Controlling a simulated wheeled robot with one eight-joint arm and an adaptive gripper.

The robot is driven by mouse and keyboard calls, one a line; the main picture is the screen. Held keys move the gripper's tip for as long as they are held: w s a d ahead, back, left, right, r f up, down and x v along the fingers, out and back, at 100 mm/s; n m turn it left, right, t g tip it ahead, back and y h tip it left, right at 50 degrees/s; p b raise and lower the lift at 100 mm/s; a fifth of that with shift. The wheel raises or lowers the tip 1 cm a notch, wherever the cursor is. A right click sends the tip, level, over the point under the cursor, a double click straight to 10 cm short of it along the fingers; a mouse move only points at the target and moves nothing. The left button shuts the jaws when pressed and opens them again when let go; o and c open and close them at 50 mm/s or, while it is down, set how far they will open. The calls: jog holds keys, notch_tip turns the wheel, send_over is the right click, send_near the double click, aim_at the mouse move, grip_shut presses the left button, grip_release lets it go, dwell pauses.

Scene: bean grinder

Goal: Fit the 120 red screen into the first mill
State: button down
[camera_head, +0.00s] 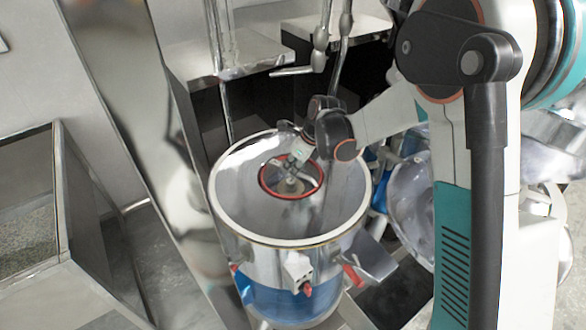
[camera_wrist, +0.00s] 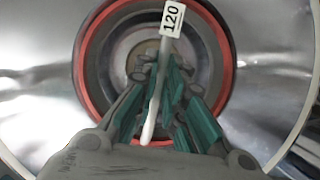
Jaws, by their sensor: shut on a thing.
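The 120 red screen is a red-rimmed ring (camera_head: 264,187) low inside the steel bowl of a mill (camera_head: 328,222) in the head view. In the wrist view its red rim (camera_wrist: 79,62) looks roughly centred around the round opening. A white tag (camera_wrist: 172,19) reading "120" tops a pale bar between my fingers. My gripper (camera_head: 299,153) reaches down into the bowl from the upper right. In the wrist view my gripper (camera_wrist: 166,75) has its teal fingers closed on the screen's pale bar. I cannot tell whether the rim rests on the bowl's floor or hovers above it.
The mill's rim (camera_head: 222,207) surrounds my gripper closely. A steel box on a dark body (camera_head: 230,55) and metal pipes (camera_head: 320,38) stand behind. An open metal bin (camera_head: 90,235) is at the left. Shiny metal vessels (camera_head: 408,195) crowd the right.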

jog(key=c, duration=1.7)
grip_release()
jog(key=s+d+r+n+t+p, duration=0.1)
jog(key=s+d+r+n, duration=0.25)
jog(key=r, duration=0.45)
jog(key=s+d+r+n+p, duration=0.15)
jog(key=s+d+r, duration=0.3)
jog(key=r, duration=0.45)
jog(key=s+d+r+n+t+h, duration=0.1)
jog(key=s+d+n, duration=0.2)
jog(key=s+n, duration=0.3)
jog(key=s+d+r+n+t+h, duration=0.1)
jog(key=s+d+n, duration=0.3)
jog(key=s+n, duration=0.3)
jog(key=s+d+r+n+t+h, duration=0.1)
jog(key=s+d+n, duration=0.2)
jog(key=s+n, duration=0.3)
jog(key=shift+s+d+n+t+h+b, duration=0.15)
jog(key=shift+s+d+t, duration=0.05)
jog(key=shift+s, duration=0.7)
jog(key=shift+s+d+n+t+h+b, duration=0.15)
jog(key=shift+s+t, duration=0.05)
jog(key=shift+s, duration=0.7)
